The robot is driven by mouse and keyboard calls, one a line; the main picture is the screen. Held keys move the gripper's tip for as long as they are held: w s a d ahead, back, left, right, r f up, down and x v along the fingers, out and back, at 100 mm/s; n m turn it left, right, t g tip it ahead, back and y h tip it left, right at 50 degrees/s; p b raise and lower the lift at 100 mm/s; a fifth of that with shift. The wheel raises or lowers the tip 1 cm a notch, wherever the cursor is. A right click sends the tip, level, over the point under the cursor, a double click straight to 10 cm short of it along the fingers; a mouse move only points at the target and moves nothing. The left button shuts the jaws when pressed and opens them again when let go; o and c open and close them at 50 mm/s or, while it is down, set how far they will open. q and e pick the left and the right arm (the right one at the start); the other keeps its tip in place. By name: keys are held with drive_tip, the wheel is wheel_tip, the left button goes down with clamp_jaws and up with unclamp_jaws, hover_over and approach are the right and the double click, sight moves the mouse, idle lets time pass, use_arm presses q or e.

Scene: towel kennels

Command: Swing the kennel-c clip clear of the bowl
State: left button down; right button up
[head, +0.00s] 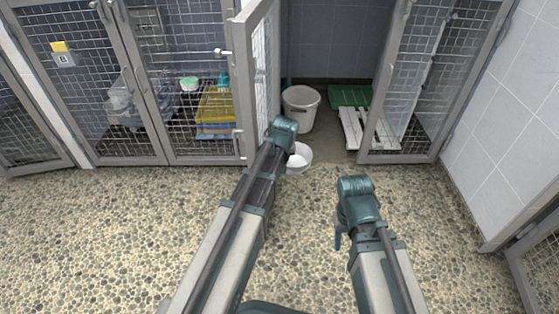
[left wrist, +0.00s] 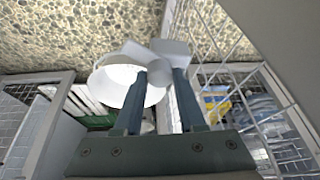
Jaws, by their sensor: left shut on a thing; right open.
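The white bowl (head: 304,152) is at the foot of the open kennel-c door (head: 258,70), at the doorway. In the left wrist view the bowl (left wrist: 106,80) is just behind and left of my fingers. My left gripper (left wrist: 158,84) is shut on a pale grey, blocky piece that looks like the clip (left wrist: 160,54). The clip overlaps the bowl's rim in that view; whether they touch cannot be told. In the head view my left wrist hides the fingertips and most of the clip. My right gripper (head: 340,236) is open and empty over the floor in front of the doorway.
A white bucket (head: 301,106), a green mat (head: 349,94) and white slats (head: 352,131) are inside the kennel. A mesh panel (head: 411,80) bounds the doorway on the right. Yellow towels (head: 214,106) lie in the kennel to the left. The pebbled floor (head: 110,225) in front is clear.

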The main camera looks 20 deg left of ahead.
use_arm(q)
drive_tip(key=c, duration=0.5)
unclamp_jaws()
drive_tip(key=p+v, duration=1.2)
drive_tip(key=v, duration=0.2)
drive_tip(key=shift+p, duration=0.4)
drive_tip(key=shift+w+f, duration=0.1)
